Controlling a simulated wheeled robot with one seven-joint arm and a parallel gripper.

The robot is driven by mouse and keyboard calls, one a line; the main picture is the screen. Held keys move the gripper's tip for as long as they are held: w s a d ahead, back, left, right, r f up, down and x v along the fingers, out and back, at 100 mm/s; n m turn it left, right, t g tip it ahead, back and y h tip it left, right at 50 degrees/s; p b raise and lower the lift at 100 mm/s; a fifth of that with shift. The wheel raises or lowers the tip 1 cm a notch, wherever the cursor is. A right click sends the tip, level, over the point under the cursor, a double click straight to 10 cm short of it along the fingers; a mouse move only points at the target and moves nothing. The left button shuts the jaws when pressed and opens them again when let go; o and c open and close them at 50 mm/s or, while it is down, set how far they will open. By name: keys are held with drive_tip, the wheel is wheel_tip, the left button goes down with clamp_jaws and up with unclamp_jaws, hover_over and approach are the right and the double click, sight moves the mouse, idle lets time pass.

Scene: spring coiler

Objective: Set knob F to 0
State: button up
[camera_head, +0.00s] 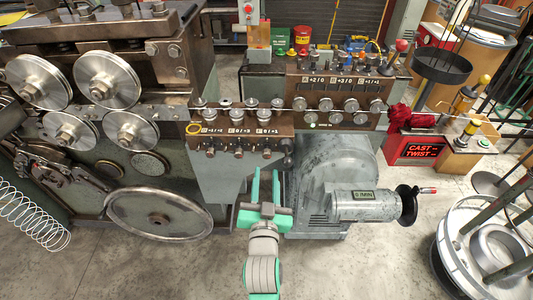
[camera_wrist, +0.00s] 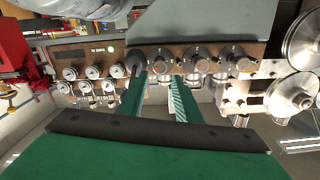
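The lower brown panel (camera_head: 225,143) has three small labels, with the one at the right end marked F (camera_head: 266,131). The numbers beside it are too small to read surely. Knob F (camera_head: 267,153) sits below that label at the panel's lower edge. My gripper (camera_head: 266,176) is open and empty, just below the panel's right end, with its two green fingers pointing up at it.
A black ball-ended lever (camera_head: 287,160) stands just right of the panel. An upper panel (camera_head: 300,97) with knobs A, B and C lies behind. A grey motor with a handwheel (camera_head: 407,204) is at right, and large rollers (camera_head: 107,82) are at left. Open floor lies in front.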

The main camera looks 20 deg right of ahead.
sight(267, 156)
drive_tip(key=x, duration=0.8)
drive_tip(key=shift+w+d, duration=0.3)
drive_tip(key=shift+w, duration=0.3)
drive_tip(key=shift+a, duration=0.1)
drive_tip(key=c, duration=0.8)
